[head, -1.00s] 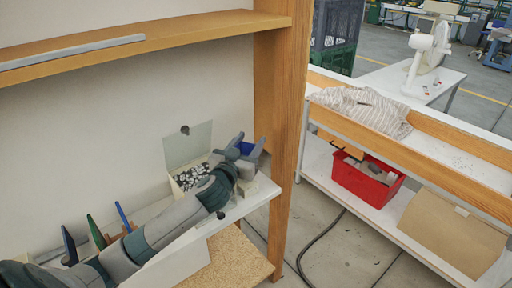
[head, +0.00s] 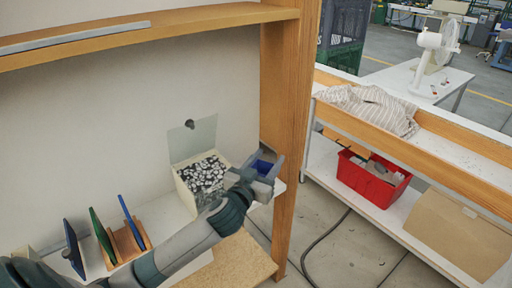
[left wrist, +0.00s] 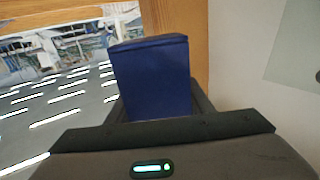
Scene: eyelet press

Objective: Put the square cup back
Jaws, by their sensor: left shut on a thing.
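The square cup (left wrist: 152,80) is dark blue and fills the middle of the left wrist view, between the fingers of my left gripper. In the head view the blue cup (head: 262,166) shows partly, at the right end of the white shelf beside the wooden post. My left gripper (head: 264,178) is shut on it. The gripper hides part of the cup, and I cannot tell whether the cup touches the shelf. My right gripper is not in view.
An open box of small dark and pale parts (head: 204,174) stands just left of the gripper. A wooden rack (head: 128,242) with blue and green panels stands further left. The wooden post (head: 284,120) rises close behind the cup. A red bin (head: 372,180) is on the right.

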